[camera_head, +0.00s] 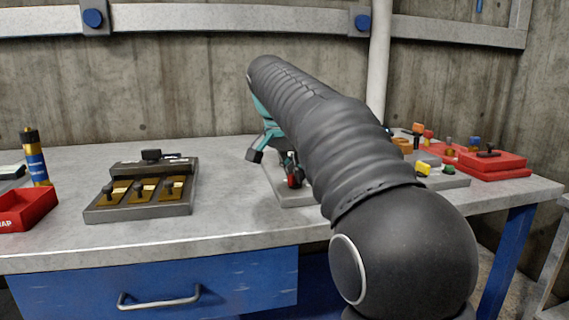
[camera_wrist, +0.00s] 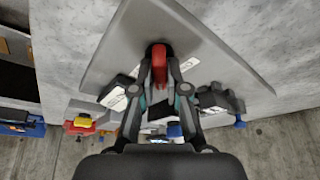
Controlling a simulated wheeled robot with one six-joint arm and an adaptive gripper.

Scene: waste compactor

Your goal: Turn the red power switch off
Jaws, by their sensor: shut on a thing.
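The red power switch (camera_wrist: 159,66) shows in the wrist view as a red handle on a grey plate (camera_wrist: 190,30). My gripper (camera_wrist: 160,88) is around it, with a finger on each side, and is shut on the handle. White labels lie on the plate to either side, partly covered by my fingers. In the head view the red switch (camera_head: 294,180) is small and partly hidden by my arm. My gripper (camera_head: 272,150) shows there only in part, above the plate on the table. The lettering on the labels is too small to read.
A grey block with brass plates and black knobs (camera_head: 142,208) stands left on the table (camera_head: 225,228). A red bin (camera_head: 25,208) is at the far left. Red blocks (camera_head: 490,162) and small coloured parts are at the right. A white pipe (camera_head: 380,60) rises behind.

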